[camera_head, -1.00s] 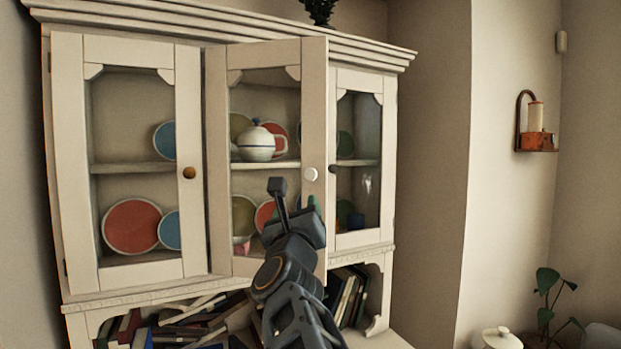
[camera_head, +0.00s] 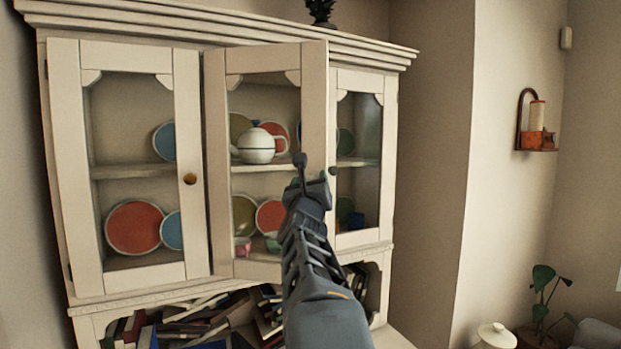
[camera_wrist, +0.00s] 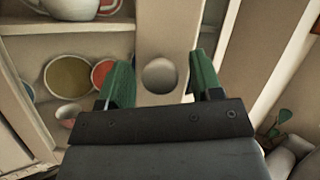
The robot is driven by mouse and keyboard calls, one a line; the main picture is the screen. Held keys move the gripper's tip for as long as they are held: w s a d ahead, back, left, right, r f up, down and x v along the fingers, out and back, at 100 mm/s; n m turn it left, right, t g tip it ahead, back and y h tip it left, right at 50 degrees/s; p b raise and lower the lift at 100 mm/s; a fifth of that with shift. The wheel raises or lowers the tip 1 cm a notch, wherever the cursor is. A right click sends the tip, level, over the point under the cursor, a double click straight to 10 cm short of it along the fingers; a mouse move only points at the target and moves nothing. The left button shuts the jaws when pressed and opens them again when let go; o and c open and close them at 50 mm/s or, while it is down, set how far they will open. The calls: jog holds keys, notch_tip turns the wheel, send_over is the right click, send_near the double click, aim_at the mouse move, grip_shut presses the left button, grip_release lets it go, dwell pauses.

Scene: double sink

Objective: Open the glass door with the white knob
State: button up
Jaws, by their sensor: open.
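The middle glass door (camera_head: 314,105) of the white cabinet stands partly open, its right edge swung out in front of the right door. In the wrist view its white knob (camera_wrist: 160,75) sits on the pale door stile (camera_wrist: 166,28). My gripper (camera_head: 308,172) is at the knob's height in the head view and hides the knob there. In the wrist view my gripper (camera_wrist: 161,82) is open, with one green finger on each side of the knob and gaps showing between. Whether the fingertips reach around the knob in depth, I cannot tell.
The left door (camera_head: 189,120) with a brown knob (camera_head: 190,179) and the right door (camera_head: 387,120) look shut. Plates and a white teapot (camera_head: 257,147) stand on the shelves behind the glass doors. Books (camera_head: 200,318) fill the space below. A wall candle holder (camera_head: 536,140) hangs at right.

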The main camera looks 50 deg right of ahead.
jog(key=shift+w+d+r, duration=0.1)
jog(key=shift+d, duration=0.05)
jog(key=shift+c, duration=0.3)
grip_shut()
dwell(0.3)
